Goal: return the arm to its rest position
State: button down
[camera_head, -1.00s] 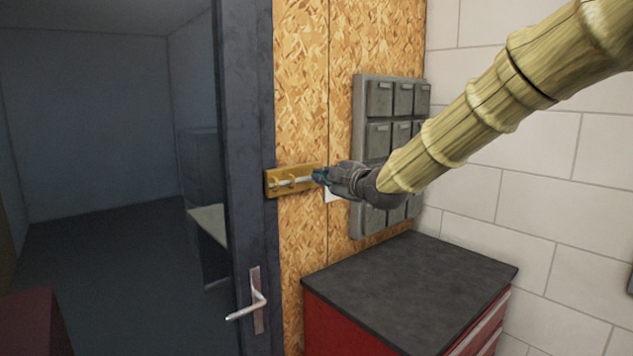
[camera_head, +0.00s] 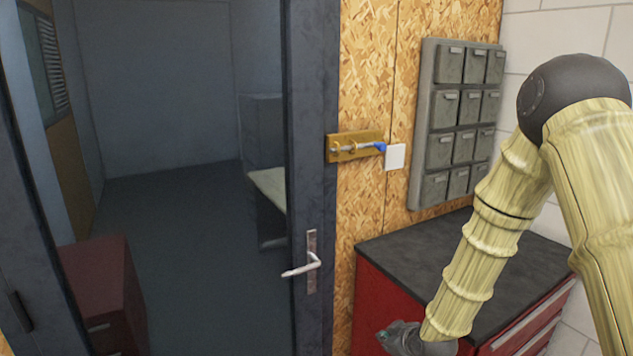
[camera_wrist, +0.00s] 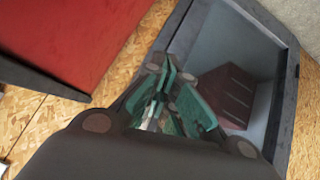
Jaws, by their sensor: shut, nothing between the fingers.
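My arm (camera_head: 489,235) is folded on the right side of the head view, in bamboo-like segments with a dark elbow joint. Its forearm slopes down and left in front of the red cabinet. My gripper (camera_head: 385,335) is low in the head view, at the bottom edge, and only partly visible there. In the wrist view, its green-padded fingers (camera_wrist: 178,108) are close together with nothing seen between them. The gripper is away from the brass bolt plate (camera_head: 345,153) with its blue-tipped bolt on the chipboard wall.
A red cabinet (camera_head: 372,303) with a dark top stands close behind my forearm. Grey wall bins (camera_head: 460,123) hang above it. A dark door frame (camera_head: 309,130) with a lever handle (camera_head: 305,267) is left of the gripper. Beyond it lies open floor and a dark red cabinet (camera_head: 98,283).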

jog(key=s+d+f+m+g+h, duration=0.15)
jog(key=s+f+m+g, duration=0.25)
jog(key=s+f, duration=1.4)
jog(key=s+d+f+m+g, duration=0.1)
jog(key=s+f+m+g, duration=0.1)
jog(key=s, duration=1)
jog(key=s+d+f+m+g+h, duration=0.1)
jog(key=s+f, duration=0.3)
jog(key=s, duration=0.8)
jog(key=shift+d+f+m+g, duration=0.15)
jog(key=shift+d+m+g, duration=0.4)
jog(key=shift+g, duration=0.25)
jog(key=shift+w+a, duration=0.1)
